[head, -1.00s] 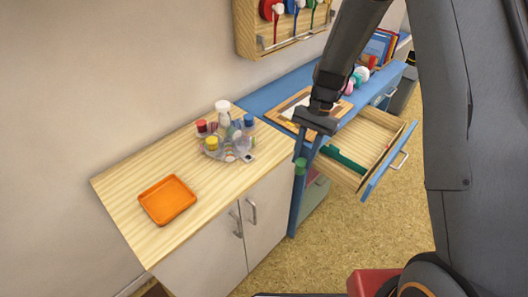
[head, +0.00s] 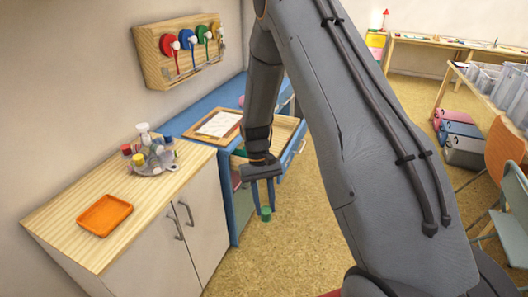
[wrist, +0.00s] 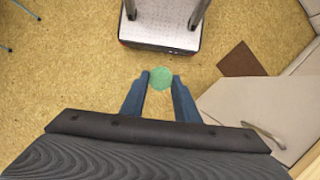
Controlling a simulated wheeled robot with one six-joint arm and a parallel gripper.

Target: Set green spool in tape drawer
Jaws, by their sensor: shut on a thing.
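My gripper (head: 265,205) is shut on the green spool (head: 265,214) and holds it up in the air over the floor, in front of the blue desk's open drawer. The wrist view shows the round green top of the spool (wrist: 160,78) between the two blue fingertips (wrist: 160,84). The open wooden drawer (head: 286,131) with a blue front sticks out of the blue desk (head: 215,117) behind my arm. My arm hides much of the drawer and its inside. The spool is outside the drawer, lower and nearer to the camera.
A white cabinet (head: 155,240) with a wooden top stands left of the desk. On it are an orange tray (head: 104,215) and a round carousel of bottles (head: 152,162). A framed board (head: 217,124) lies on the desk.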

